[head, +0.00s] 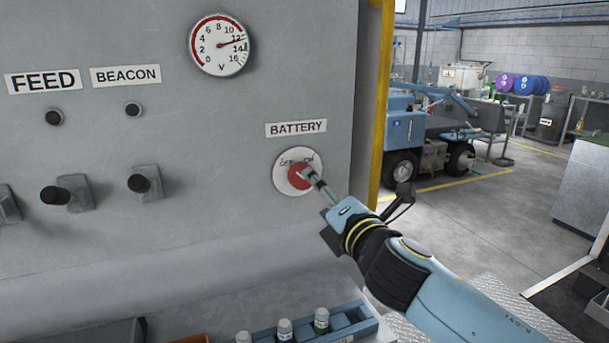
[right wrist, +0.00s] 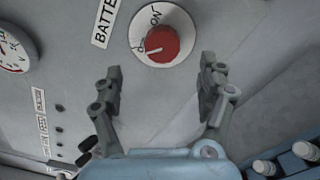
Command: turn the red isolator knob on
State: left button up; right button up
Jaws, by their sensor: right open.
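The red isolator knob (head: 299,177) sits on a round white plate (head: 280,183) under the BATTERY label on the grey panel. In the right wrist view the red knob (right wrist: 161,44) shows a pale pointer mark at its left, away from the word ON. The other word on the plate is partly hidden. My right gripper (head: 318,180) is at the panel in front of the knob. In the right wrist view its fingers (right wrist: 159,82) are apart, with the knob beyond them and nothing between them. My left gripper is not in view.
A round gauge (head: 222,45) is above left, its needle near 12. Black-ended levers (head: 68,193) stick out at the left. A blue tray (head: 350,322) with several small bottles lies below the panel. A yellow post (head: 382,90) edges the panel's right side.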

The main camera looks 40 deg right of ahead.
aim_at(305, 189)
jog(key=p+x, duration=0.1)
jog(key=x, duration=0.8)
jog(key=shift+w+d+f, duration=0.1)
jog(key=shift+d+f, duration=0.05)
jog(key=c, duration=1.2)
